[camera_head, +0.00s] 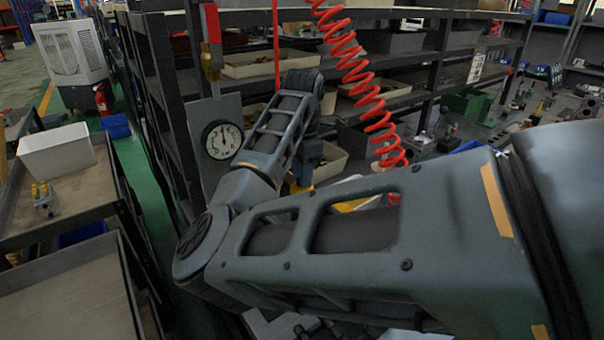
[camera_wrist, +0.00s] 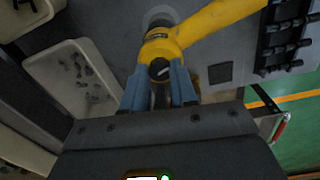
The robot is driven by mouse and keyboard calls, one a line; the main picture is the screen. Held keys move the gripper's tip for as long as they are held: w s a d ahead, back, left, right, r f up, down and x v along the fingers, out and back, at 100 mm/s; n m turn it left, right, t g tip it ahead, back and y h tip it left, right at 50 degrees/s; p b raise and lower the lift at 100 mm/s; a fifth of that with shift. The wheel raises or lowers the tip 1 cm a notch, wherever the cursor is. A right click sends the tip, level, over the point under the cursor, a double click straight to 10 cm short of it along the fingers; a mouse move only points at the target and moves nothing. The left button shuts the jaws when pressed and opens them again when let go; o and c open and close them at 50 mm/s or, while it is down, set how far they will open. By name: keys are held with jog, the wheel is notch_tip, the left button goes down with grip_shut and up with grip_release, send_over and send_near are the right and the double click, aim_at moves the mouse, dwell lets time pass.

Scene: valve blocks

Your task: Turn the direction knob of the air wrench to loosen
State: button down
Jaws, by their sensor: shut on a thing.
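The yellow air wrench (camera_wrist: 205,28) runs from the top of the wrist view down to its rounded end. Its round, dark direction knob (camera_wrist: 159,69) has a light pointer mark that slants. My gripper (camera_wrist: 160,75) has its two blue-grey fingers on either side of the knob and is shut on it. The exact contact at the fingertips is hard to see. In the head view my arm hides most of the wrench. Only a yellow patch shows behind the arm, and a blue-grey part of my gripper (camera_head: 308,158) shows beyond my forearm.
A red coiled hose (camera_head: 352,65) hangs in front of dark shelving. A round gauge (camera_head: 222,139) is on a grey plate left of my forearm. A pale bin (camera_wrist: 75,75) with small parts lies left of the wrench, and a black rack (camera_wrist: 283,35) lies right. Carts (camera_head: 75,185) stand at left.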

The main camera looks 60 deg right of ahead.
jog(key=shift+n, duration=0.3)
jog(key=n+b, duration=0.1)
jog(key=n, duration=0.2)
jog(key=shift+n+b, duration=0.4)
jog(key=n+b, duration=0.1)
jog(key=n, duration=0.3)
jog(key=shift+b, duration=0.35)
jog(key=n+b, duration=0.1)
jog(key=n, duration=0.4)
jog(key=shift+b, duration=0.4)
jog(key=shift+n+y+b, duration=0.3)
jog(key=shift+n+b, duration=0.55)
jog(key=shift+n, duration=1.45)
jog(key=c, duration=0.9)
grip_release()
